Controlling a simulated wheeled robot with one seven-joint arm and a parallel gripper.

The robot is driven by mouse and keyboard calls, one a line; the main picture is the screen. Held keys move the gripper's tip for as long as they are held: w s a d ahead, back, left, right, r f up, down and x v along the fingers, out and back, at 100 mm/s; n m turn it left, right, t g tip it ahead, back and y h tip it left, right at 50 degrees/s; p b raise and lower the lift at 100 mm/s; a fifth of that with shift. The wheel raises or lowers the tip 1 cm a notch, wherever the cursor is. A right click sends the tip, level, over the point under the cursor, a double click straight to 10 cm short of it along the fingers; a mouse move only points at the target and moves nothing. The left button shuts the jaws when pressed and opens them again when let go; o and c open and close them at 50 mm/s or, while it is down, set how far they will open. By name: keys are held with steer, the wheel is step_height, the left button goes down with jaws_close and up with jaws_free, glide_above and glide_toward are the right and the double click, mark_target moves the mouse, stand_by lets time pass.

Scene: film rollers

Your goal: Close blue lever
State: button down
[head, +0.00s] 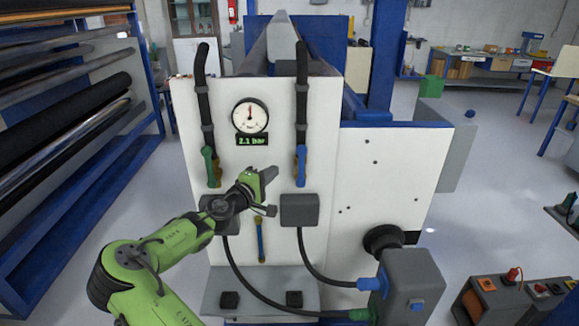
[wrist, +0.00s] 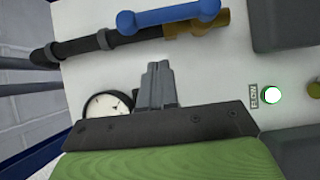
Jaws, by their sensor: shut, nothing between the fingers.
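The blue lever (head: 300,167) is on the valve at the lower end of the right black pipe, on the white panel. It lies upright, in line with the pipe. In the wrist view the blue lever (wrist: 168,16) runs along the top edge, parallel to the pipe and brass valve (wrist: 210,22). My gripper (wrist: 158,82) is shut and empty, with its grey fingers below the lever in that view and apart from it. In the head view my green gripper body (head: 254,182) is left of the blue lever; its fingertips are hard to make out there.
A green lever (head: 210,166) is on the left pipe. A round gauge (head: 250,116) with a "2.1 bar" display sits between the pipes. A lit FLOW lamp (wrist: 272,94) shows in the wrist view. A grey box (head: 299,210) is below the blue lever.

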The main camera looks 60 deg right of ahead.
mark_target(301, 166)
steer(key=s+d, duration=0.3)
steer(key=d, duration=0.2)
steer(key=shift+s+d+p, duration=0.2)
steer(key=shift+s+p, duration=0.05)
steer(key=shift+p, duration=0.1)
steer(key=shift+s, duration=0.1)
steer(key=shift+s+d+r+m, duration=0.1)
steer(key=shift+s+r+m, duration=0.05)
steer(key=shift+m, duration=0.15)
